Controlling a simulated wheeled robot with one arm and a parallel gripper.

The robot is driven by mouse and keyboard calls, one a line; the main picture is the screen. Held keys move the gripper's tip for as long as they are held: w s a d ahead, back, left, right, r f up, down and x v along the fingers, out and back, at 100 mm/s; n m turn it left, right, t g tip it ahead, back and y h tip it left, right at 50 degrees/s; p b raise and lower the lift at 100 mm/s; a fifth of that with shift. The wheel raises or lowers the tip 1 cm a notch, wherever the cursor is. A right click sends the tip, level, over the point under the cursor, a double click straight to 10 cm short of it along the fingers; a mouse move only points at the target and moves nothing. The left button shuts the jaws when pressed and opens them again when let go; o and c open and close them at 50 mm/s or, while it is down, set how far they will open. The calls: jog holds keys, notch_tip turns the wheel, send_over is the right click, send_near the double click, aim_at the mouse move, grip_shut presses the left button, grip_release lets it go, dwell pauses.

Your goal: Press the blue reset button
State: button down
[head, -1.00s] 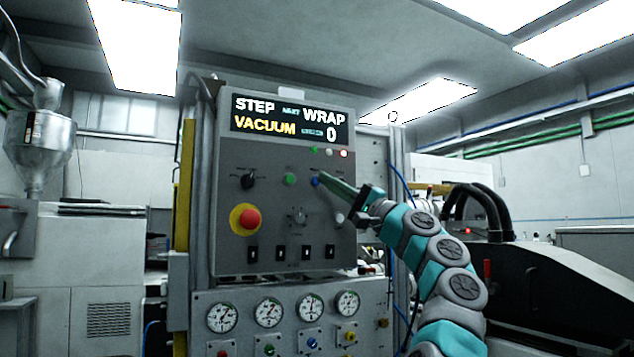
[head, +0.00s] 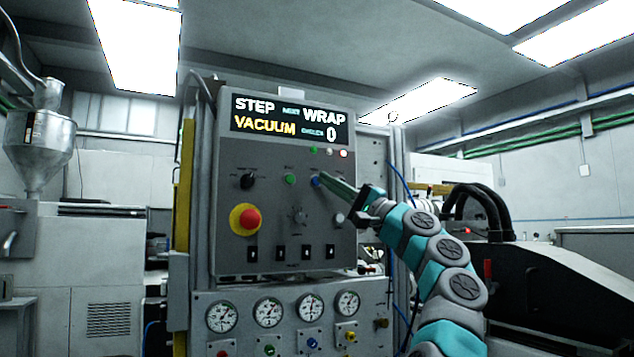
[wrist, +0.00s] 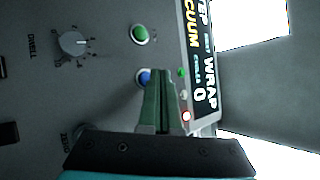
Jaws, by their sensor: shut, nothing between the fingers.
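The blue reset button (head: 315,181) is on the grey control panel (head: 270,260), right of a green button (head: 290,180). My gripper (head: 325,179) is shut and empty, its fingertips at the blue button's right edge in the head view. In the wrist view the blue button (wrist: 144,77) shows just left of my gripper's closed fingers (wrist: 160,75), which partly cover it. I cannot tell whether the tips touch the button. The display (head: 290,118) reads STEP, NEXT, WRAP, VACUUM and 0.
A red emergency knob on a yellow ring (head: 245,219), a black selector (head: 248,181), a grey dial (head: 298,215) and several switches share the panel. Gauges (head: 268,312) and small knobs sit below. A dark machine (head: 560,290) stands right of my arm.

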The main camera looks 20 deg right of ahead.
jog(key=shift+w+r, duration=0.1)
jog(key=shift+w+p, duration=0.35)
jog(key=shift+p, duration=0.1)
jog(key=shift+w+p, duration=0.4)
dwell(0.7)
jog(key=shift+s, duration=0.1)
jog(key=shift+s+b, duration=0.65)
jog(key=shift+s, duration=0.1)
jog(key=shift+s+d+b, duration=0.1)
jog(key=shift+s+b, duration=1.45)
jog(key=shift+s, duration=0.95)
jog(key=shift+d, duration=0.1)
